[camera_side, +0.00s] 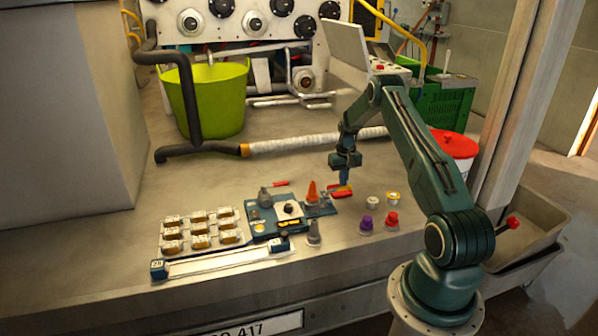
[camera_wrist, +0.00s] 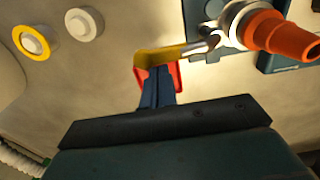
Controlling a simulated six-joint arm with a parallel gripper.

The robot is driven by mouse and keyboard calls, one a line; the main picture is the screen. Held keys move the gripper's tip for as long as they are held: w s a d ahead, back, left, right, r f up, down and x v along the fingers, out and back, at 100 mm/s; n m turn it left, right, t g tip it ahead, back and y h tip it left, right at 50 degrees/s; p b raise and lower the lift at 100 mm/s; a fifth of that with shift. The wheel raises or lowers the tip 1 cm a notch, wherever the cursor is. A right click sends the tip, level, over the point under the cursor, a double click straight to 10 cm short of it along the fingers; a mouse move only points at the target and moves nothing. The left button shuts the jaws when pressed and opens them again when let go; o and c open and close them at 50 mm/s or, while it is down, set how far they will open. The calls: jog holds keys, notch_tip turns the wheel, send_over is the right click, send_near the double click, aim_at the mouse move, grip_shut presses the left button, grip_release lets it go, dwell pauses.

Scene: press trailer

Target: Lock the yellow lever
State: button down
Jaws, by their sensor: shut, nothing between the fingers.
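The yellow lever (camera_wrist: 168,53) shows in the wrist view as a flat yellow bar running to a metal joint, beside the blue fixture (camera_wrist: 205,20). A red part (camera_wrist: 170,72) lies around my fingertips, partly hidden by them. In the side view the lever (camera_side: 343,187) is a small red and yellow piece at the right end of the blue fixture. My gripper (camera_side: 344,181) points down at it, shut and empty. In the wrist view my fingertips (camera_wrist: 158,82) are close to the lever and overlap the red part; I cannot tell whether they touch.
An orange cone (camera_side: 312,190) stands just left of the lever. White (camera_side: 373,201), yellow (camera_side: 393,196), purple (camera_side: 366,222) and red (camera_side: 391,219) knobs are to the right. A blue panel (camera_side: 262,228) lies to the left. A ribbed hose (camera_side: 300,143) runs behind.

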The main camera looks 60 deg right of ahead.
jog(key=shift+s+a, duration=0.7)
jog(key=shift+s, duration=0.3)
jog(key=shift+a, duration=0.1)
jog(key=shift+s+a, duration=0.35)
jog(key=shift+a, duration=0.25)
jog(key=shift+s+a, duration=0.35)
jog(key=shift+a, duration=0.2)
jog(key=shift+s+a, duration=0.15)
jog(key=shift+a, duration=0.55)
jog(key=shift+s+a, duration=0.1)
jog(key=shift+a, duration=0.55)
